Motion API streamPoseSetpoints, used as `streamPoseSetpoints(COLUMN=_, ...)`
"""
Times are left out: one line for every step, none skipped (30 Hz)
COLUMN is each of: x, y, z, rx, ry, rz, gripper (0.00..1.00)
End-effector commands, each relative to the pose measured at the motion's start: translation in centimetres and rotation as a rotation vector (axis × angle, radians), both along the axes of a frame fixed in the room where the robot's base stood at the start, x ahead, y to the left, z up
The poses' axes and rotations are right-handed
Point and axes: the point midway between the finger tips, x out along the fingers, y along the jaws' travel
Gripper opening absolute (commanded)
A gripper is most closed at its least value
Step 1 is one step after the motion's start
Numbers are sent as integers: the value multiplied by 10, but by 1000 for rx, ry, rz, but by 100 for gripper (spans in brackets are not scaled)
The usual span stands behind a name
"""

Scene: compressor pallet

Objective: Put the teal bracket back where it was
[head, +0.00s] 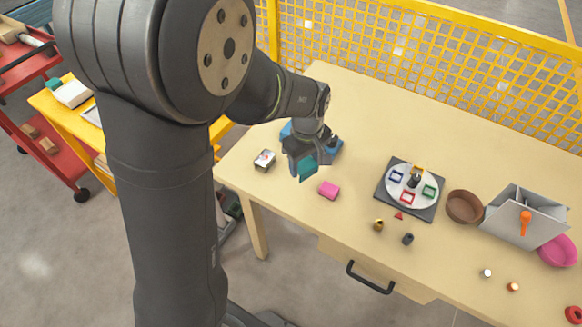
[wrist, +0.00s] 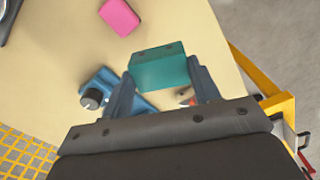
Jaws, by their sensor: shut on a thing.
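The teal bracket (wrist: 160,70) is held between the two fingers of my gripper (wrist: 162,88) in the wrist view. It is a block-like piece with small dark holes along its top edge. In the head view my gripper (head: 303,165) is at the left part of the table, with the teal bracket (head: 308,170) hanging below it. A blue fixture (head: 334,148) sits on the table just behind my gripper and is partly hidden by it. In the wrist view the blue fixture (wrist: 99,84) shows a dark round knob, beyond the fingers. I cannot tell how high the bracket is above the table.
A pink block (head: 329,190) lies just right of my gripper. Farther right are a dark square plate with a round dial (head: 382,200), a brown bowl (head: 464,207) and a grey bin (head: 515,226). The table's back middle is clear.

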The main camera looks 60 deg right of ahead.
Motion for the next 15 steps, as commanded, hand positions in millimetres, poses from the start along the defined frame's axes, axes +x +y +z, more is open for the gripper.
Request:
streamPoseSetpoints(x=13, y=-3, z=-8, rx=2, ry=0, rz=6, gripper=31)
streamPoseSetpoints(x=19, y=-5, z=-12, rx=1, ry=1, rz=5, gripper=31)
streamPoseSetpoints(x=26, y=-8, z=-16, rx=1, ry=1, rz=5, gripper=31)
streamPoseSetpoints(x=32, y=-9, z=-20, rx=1, ry=1, rz=5, gripper=31)
streamPoseSetpoints(x=36, y=-10, z=-23, rx=2, ry=0, rz=3, gripper=31)
streamPoseSetpoints(x=41, y=-12, z=-26, rx=1, ry=1, rz=3, gripper=31)
streamPoseSetpoints(x=44, y=-13, z=-27, rx=0, ry=0, rz=3, gripper=31)
streamPoseSetpoints(x=47, y=-14, z=-29, rx=0, ry=0, rz=3, gripper=31)
streamPoseSetpoints(x=49, y=-15, z=-31, rx=-1, ry=0, rz=1, gripper=31)
streamPoseSetpoints(x=50, y=-15, z=-31, rx=-1, ry=0, rz=1, gripper=31)
streamPoseSetpoints(x=51, y=-15, z=-32, rx=-1, ry=0, rz=0, gripper=31)
streamPoseSetpoints(x=52, y=-16, z=-34, rx=0, ry=0, rz=0, gripper=31)
streamPoseSetpoints(x=52, y=-16, z=-36, rx=0, ry=0, rz=0, gripper=31)
streamPoseSetpoints(x=52, y=-15, z=-39, rx=1, ry=1, rz=0, gripper=31)
streamPoseSetpoints(x=51, y=-15, z=-44, rx=2, ry=0, rz=0, gripper=31)
